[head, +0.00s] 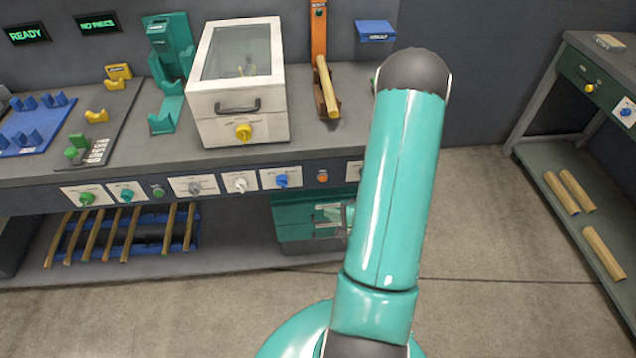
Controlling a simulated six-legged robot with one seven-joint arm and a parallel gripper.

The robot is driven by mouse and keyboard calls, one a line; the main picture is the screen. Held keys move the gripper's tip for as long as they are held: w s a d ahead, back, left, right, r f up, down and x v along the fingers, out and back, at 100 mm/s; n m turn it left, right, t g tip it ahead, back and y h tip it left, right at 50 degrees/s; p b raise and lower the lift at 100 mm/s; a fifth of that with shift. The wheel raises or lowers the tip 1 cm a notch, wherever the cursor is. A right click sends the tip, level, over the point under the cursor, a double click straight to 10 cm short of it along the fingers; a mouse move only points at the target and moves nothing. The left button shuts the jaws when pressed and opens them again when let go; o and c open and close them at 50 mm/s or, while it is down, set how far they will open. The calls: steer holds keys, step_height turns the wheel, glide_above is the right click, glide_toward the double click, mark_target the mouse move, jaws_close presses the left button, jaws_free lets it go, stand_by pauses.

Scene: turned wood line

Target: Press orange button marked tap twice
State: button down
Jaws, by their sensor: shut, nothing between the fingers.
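A small orange button (322,176) sits on the front panel of the grey bench, right of the blue knob. Its marking is too small to read. My teal arm rises from the lower middle and bends at a dark elbow right of the button. The rest of the gripper and forearm is hidden behind my upper arm.
The front panel (112,194) also carries green, teal, white and blue (282,181) knobs and a green button (158,191). A clear-lidded white box (268,130) and a wooden piece (327,88) stand on top. Screens read READY (27,34) and NO PIECE (98,23).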

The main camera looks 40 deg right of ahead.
mark_target(323, 178)
steer(key=w+d, duration=0.5)
steer(key=w, duration=0.2)
steer(key=shift+w, duration=0.2)
stand_by(0.4)
steer(key=shift+d, duration=0.1)
stand_by(1.8)
steer(key=shift+w+d, duration=0.2)
steer(key=shift+w, duration=0.1)
steer(key=shift+w+d, duration=0.2)
steer(key=shift+w, duration=0.1)
stand_by(0.6)
stand_by(0.3)
steer(key=shift+s+a, duration=0.45)
steer(key=shift+s, duration=0.2)
steer(key=shift+s, duration=0.1)
